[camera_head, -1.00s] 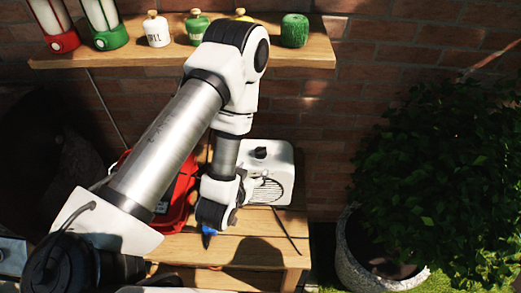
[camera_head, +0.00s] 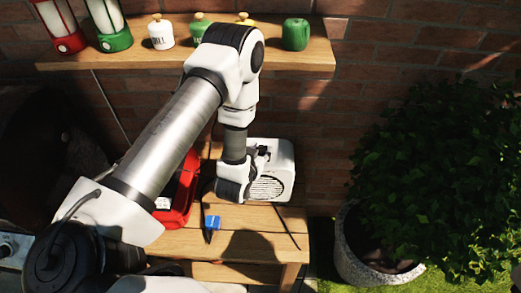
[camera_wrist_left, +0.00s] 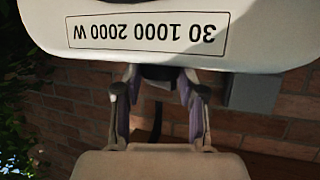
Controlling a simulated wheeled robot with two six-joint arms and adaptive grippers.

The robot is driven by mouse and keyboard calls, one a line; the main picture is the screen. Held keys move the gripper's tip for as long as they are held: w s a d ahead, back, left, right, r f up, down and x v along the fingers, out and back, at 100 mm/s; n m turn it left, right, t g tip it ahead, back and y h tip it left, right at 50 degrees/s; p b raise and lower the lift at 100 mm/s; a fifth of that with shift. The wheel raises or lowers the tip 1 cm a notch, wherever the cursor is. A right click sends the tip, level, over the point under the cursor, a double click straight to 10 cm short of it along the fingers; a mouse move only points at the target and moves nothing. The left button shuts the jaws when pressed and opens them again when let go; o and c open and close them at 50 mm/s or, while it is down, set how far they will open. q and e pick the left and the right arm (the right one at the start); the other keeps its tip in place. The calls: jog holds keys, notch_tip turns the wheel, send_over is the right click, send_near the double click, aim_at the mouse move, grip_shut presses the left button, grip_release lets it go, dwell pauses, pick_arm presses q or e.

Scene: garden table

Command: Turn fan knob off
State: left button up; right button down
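The fan is a white heater box (camera_head: 284,172) with a round slotted grille, standing on the wooden table against the brick wall. Its dark knob (camera_head: 263,151) is on top, partly hidden by my left gripper (camera_head: 250,160), which is close beside it. In the left wrist view the heater's white face (camera_wrist_left: 260,40) fills the top, with an upside-down label (camera_wrist_left: 150,34) reading "30 1000 2000 W". The gripper's fingers (camera_wrist_left: 158,88) are spread apart there, below the label. A dark shape lies between their tips; I cannot tell whether they touch anything. My right gripper is out of view.
A blue item (camera_head: 212,222) lies on the table (camera_head: 195,245), left of a thin dark stick (camera_head: 286,228). A red container (camera_head: 180,200) is behind my left arm. A shelf (camera_head: 180,58) with lanterns and bottles is above. A potted bush (camera_head: 350,255) stands right.

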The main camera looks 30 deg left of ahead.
pick_arm(q)
jog(key=shift+y+b, duration=0.3)
dwell(0.7)
jog(key=shift+w+d+f+n+y+b, duration=0.1)
jog(key=shift+d+n+y+b, duration=0.05)
jog(key=shift+n+y+b, duration=0.6)
jog(key=shift+d+n+g+y+b, duration=0.15)
jog(key=shift+n+g+y+b, duration=0.45)
jog(key=shift+n+g+y, duration=0.45)
jog(key=n+g+y, duration=0.1)
jog(key=n, duration=0.1)
jog(key=n+g+y, duration=0.1)
jog(key=n+y, duration=0.1)
jog(key=shift+w+d+g+b, duration=0.1)
jog(key=shift+w+g+b, duration=0.05)
jog(key=shift+g+b, duration=0.15)
jog(key=n+g+y, duration=0.2)
jog(key=n+g, duration=0.2)
jog(key=shift+w, duration=0.15)
jog(key=shift+n+g+y, duration=0.3)
jog(key=shift+g+y, duration=0.05)
jog(key=shift+y, duration=0.05)
jog(key=o, duration=1.1)
jog(key=shift+o, duration=0.2)
